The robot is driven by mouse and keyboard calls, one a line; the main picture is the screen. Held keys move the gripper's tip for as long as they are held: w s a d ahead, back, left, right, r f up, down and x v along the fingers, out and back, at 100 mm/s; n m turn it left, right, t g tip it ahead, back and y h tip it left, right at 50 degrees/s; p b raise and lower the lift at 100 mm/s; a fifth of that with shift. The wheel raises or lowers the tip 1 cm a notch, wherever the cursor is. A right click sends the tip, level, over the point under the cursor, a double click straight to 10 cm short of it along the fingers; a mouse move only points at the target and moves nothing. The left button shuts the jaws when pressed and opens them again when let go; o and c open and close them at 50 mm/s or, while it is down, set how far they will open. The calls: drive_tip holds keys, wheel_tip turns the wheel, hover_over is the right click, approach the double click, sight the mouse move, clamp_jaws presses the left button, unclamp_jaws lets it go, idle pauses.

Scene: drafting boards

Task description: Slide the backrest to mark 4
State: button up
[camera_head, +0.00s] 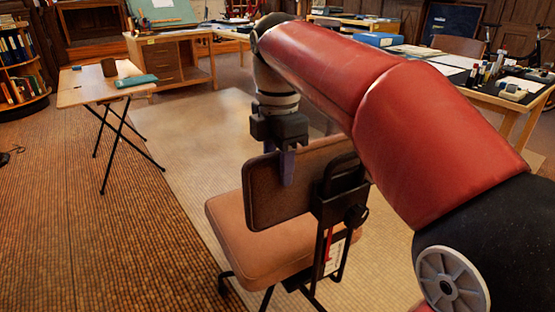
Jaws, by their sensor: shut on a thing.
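The brown backrest (262,208) stands upright above the padded seat (250,250) of a chair in the lower middle. My gripper (287,167) points down and is shut on the backrest's top edge, with one finger showing on its near face. A black bracket and frame (322,215) carry the backrest at its right, with a round black knob (356,215). A white scale plate (335,255) with a red strip (328,244) sits low between the frame's bars. Its marks are too small to read.
A small folding table (75,95) with a brown cup and a green item stands at the left. A long desk (535,100) with bottles is behind my arm at the right. A wooden desk (165,55) stands at the back. Floor left of the chair is clear.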

drive_tip(key=shift+r, duration=0.4)
drive_tip(key=o, duration=1.4)
drive_tip(key=shift+f, duration=0.1)
wheel_tip(320, 180, up, 8)
drive_tip(key=shift+f+p, duration=0.1)
drive_tip(key=shift+p, duration=0.95)
